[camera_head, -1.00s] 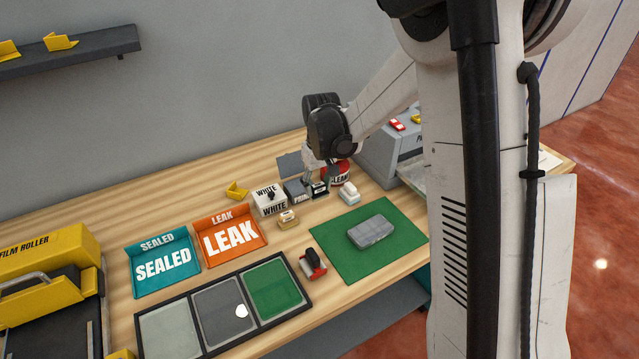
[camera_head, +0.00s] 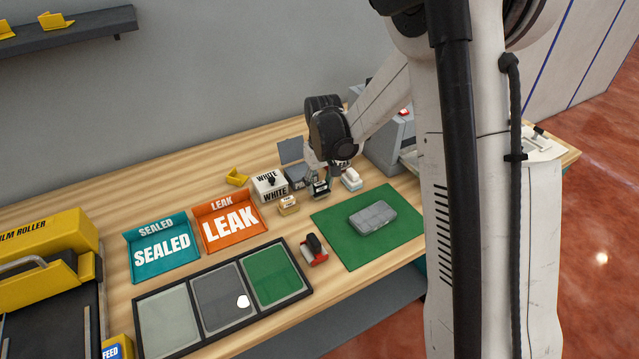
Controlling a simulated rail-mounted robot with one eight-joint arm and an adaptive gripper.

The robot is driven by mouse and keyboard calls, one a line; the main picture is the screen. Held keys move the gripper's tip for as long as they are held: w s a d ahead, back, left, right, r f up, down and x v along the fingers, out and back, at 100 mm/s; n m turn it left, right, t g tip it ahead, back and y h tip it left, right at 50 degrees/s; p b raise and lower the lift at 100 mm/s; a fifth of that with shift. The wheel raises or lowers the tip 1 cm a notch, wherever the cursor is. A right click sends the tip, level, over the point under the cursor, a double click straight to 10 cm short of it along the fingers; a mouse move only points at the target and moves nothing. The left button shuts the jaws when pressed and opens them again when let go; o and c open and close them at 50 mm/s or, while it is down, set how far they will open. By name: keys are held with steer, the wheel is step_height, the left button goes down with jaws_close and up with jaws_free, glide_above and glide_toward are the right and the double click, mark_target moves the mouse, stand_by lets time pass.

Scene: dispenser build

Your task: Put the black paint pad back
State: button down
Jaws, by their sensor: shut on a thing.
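A small black block with a pale label (camera_head: 320,188), which looks like the black paint pad, is directly below my gripper (camera_head: 321,175). My gripper is shut on it; the fingertips are small and partly hidden by the wrist. I cannot tell whether the block touches the table. A grey box (camera_head: 297,179) with a raised grey lid (camera_head: 291,151) stands just left of the gripper, partly hidden by it.
A white-labelled box (camera_head: 268,187) and a tan block (camera_head: 288,205) stand to the left, a white block (camera_head: 350,179) to the right. A green mat (camera_head: 335,222) with a grey case (camera_head: 372,217) and a red-and-black roller (camera_head: 314,250) lie in front.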

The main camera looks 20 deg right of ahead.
steer(key=shift+f+b, duration=0.55)
stand_by(0.4)
steer(key=shift+c, duration=2.3)
jaws_free()
steer(key=shift+r, duration=0.15)
steer(key=shift+r+p, duration=2.05)
steer(key=shift+r, duration=1.8)
